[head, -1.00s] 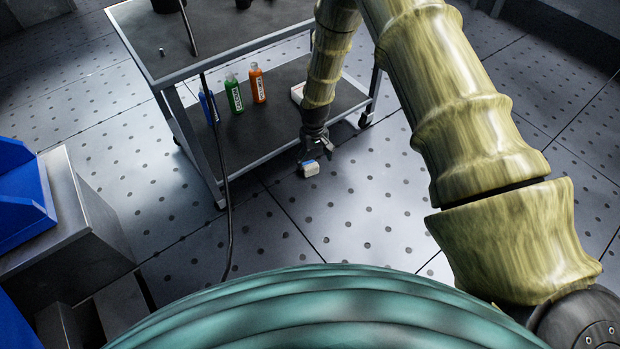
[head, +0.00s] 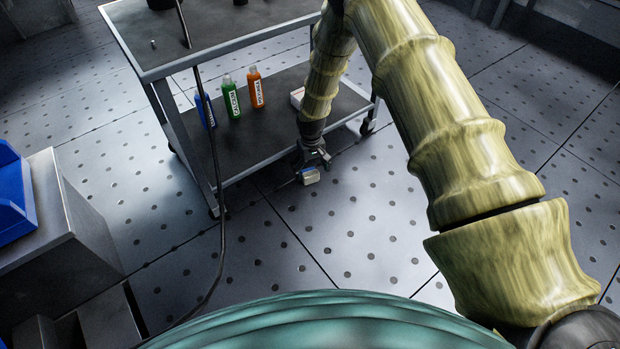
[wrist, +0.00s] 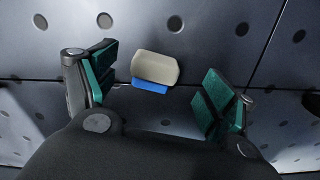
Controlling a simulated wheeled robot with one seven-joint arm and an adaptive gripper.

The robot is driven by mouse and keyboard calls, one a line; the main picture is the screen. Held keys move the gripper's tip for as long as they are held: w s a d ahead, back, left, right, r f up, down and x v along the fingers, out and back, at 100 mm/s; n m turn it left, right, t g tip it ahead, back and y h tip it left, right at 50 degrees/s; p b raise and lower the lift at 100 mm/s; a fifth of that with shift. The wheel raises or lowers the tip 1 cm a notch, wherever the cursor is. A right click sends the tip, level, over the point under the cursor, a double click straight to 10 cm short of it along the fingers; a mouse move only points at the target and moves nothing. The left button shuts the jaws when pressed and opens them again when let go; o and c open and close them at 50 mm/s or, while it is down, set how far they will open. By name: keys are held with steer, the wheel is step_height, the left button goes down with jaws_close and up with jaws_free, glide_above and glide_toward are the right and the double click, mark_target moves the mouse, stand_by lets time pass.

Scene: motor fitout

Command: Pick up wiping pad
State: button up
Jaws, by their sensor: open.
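The wiping pad (head: 311,177) is a small beige block with a blue side. It appears to lie on the floor just outside the cart's near edge. In the wrist view the pad (wrist: 155,68) shows ahead of and between the fingers, closer to the left one, with its blue edge towards me. My gripper (head: 314,161) points down close to the pad in the head view. In the wrist view my gripper (wrist: 160,88) is open, its teal finger pads apart with nothing held. Contact with the pad cannot be made out.
A grey two-shelf cart (head: 262,140) stands beside the gripper. Its lower shelf holds a blue bottle (head: 206,110), a green bottle (head: 231,98), an orange bottle (head: 255,88) and a whitish box (head: 297,97). A blue bin (head: 12,195) is at the left. Floor right of the pad is clear.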

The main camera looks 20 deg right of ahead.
mark_target(311, 174)
steer(key=shift+w+d+f+b, duration=0.1)
steer(key=shift+f+b, duration=0.75)
steer(key=shift+f, duration=0.05)
steer(key=shift+w+d+f+b, duration=0.1)
steer(key=shift+f+b, duration=1.3)
steer(key=shift+f, duration=0.25)
steer(key=c, duration=1.2)
steer(key=shift+r, duration=0.15)
